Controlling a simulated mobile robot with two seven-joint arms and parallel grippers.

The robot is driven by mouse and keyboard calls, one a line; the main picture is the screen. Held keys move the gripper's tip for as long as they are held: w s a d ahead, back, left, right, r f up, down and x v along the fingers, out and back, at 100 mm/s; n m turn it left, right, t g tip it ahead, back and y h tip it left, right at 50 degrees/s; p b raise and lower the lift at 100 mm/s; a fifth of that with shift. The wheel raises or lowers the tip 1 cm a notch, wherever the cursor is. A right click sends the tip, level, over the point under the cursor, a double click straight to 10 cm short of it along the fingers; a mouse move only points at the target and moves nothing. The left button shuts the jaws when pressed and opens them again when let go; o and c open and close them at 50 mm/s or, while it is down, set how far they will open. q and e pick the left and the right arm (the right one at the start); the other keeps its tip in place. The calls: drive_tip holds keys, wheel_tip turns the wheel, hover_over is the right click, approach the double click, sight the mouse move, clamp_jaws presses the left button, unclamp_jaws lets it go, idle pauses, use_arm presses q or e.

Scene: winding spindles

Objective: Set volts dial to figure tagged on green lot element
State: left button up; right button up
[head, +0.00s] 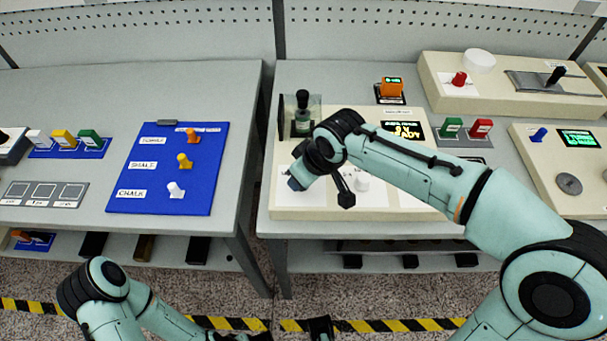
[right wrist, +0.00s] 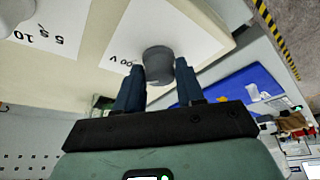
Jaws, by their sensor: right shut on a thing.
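The volts dial (right wrist: 158,60) is a dark grey round knob on a white plate whose visible print ends in "00 V". My right gripper (right wrist: 160,78) is shut on the dial, one finger on each side. In the head view the gripper (head: 296,181) is at the left front of the cream machine (head: 330,213) and hides the dial. A green piece (head: 88,138) stands in a blue rack at left; another green piece (head: 451,127) stands beside a red one at right. I can read no figure on either. My left gripper (head: 320,328) is partly visible at the bottom edge; its jaws are unclear.
A dark spindle (head: 303,115) stands behind my right gripper. A lit display (head: 404,130) is behind my forearm. A blue board (head: 150,190) with pegs lies on the left bench, across a gap.

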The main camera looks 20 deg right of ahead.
idle(0.4)
drive_tip(key=o, duration=1)
drive_tip(key=shift+r, duration=0.1)
drive_tip(key=p+v, duration=0.1)
drive_tip(key=v, duration=1.2)
drive_tip(key=shift+p, duration=0.35)
drive_tip(key=shift+s, duration=0.1)
